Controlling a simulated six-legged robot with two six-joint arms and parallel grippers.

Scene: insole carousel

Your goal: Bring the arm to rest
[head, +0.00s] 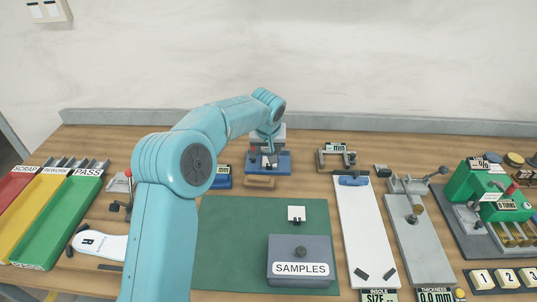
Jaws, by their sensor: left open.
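My left arm rises from the bottom left and bends over the bench toward the back. My left gripper (268,147) is at its far end, small in the view, in front of or over a blue device (282,166) at the back middle. It is open, and I see nothing held in it. I cannot tell whether it touches the device. The arm hides part of the bench and of the green mat (225,235). My right gripper is not in view.
A grey SAMPLES box (302,250) stands on the mat. Red, yellow and green trays (50,230) and a white insole (100,246) lie left. A white board (362,225), a grey clamp fixture (415,235) and a green machine (480,190) stand right. A wall closes the back.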

